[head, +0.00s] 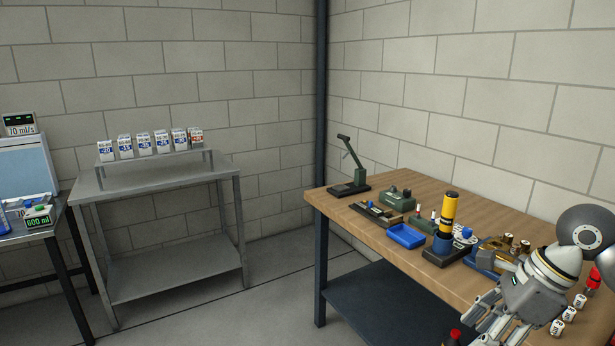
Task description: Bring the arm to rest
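My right gripper (490,322) shows at the lower right, pointing down and to the left. Its silver fingers are apart, with nothing seen between them. It is in front of the wooden bench (335,205), near its front edge. My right arm comes in from the right edge and hides part of the bench top. My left gripper and arm are not in view.
On the bench stand a yellow cylinder (448,208) with a dark cap, a blue tray (406,236), a dark lever stand (349,188) and small marked white pieces (569,314). A grey metal table (160,188) holds several labelled boxes (144,143). Open floor lies between them.

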